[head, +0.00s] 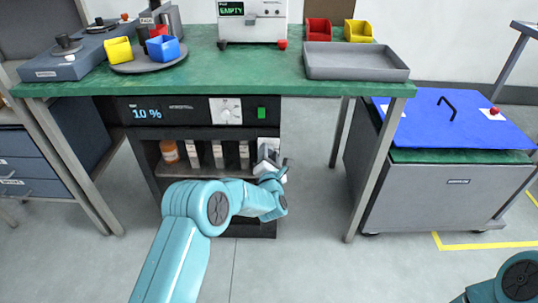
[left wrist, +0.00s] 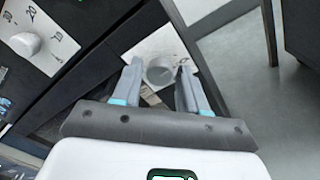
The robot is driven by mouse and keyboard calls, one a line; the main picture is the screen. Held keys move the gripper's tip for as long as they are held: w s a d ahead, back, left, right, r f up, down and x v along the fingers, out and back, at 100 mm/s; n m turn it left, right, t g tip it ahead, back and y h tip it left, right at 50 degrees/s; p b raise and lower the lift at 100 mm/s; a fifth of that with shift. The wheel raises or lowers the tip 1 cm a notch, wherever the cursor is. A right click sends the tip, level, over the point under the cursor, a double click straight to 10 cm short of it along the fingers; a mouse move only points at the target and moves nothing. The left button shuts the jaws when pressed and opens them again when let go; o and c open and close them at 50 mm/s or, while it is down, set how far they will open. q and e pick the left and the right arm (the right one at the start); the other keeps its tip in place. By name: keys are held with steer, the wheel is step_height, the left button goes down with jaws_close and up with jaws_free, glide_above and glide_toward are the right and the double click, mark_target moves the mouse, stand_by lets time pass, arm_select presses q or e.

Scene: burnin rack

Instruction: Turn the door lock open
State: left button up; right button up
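In the head view the plate (head: 268,143) shows at the right side of the black rack, partly hidden by my left gripper (head: 272,163). In the left wrist view my left gripper (left wrist: 159,68) is open, with one finger on each side of the knob. Small gaps seem to show between fingers and knob; I cannot tell whether they touch. My right gripper is outside the view; only part of that arm shows at lower right.
The rack front (head: 180,110) has a 10 % display, a second dial (head: 226,111) and a green button (head: 261,113). Bottles (head: 195,155) stand in the compartment below. The green bench (head: 235,75) overhangs. A blue-topped cart (head: 455,195) stands right; floor between is clear.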

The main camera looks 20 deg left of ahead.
arm_select(q)
steer(key=c, duration=0.6)
steer(key=shift+f+m+b, duration=0.25)
steer(key=shift+m+b, duration=1.05)
steer(key=shift+b, duration=0.25)
steer(key=m+b, duration=0.3)
steer(key=m, duration=0.1)
steer(key=shift+m, duration=0.3)
steer(key=m+b, duration=0.2)
steer(key=shift+m, duration=0.4)
steer(key=m+b, duration=0.1)
steer(key=m, duration=0.1)
steer(key=shift+r+m+t, duration=0.1)
steer(key=shift+m+t, duration=0.3)
steer(key=m, duration=0.5)
steer(key=shift+m+h+b, duration=0.3)
steer(key=shift+b, duration=0.1)
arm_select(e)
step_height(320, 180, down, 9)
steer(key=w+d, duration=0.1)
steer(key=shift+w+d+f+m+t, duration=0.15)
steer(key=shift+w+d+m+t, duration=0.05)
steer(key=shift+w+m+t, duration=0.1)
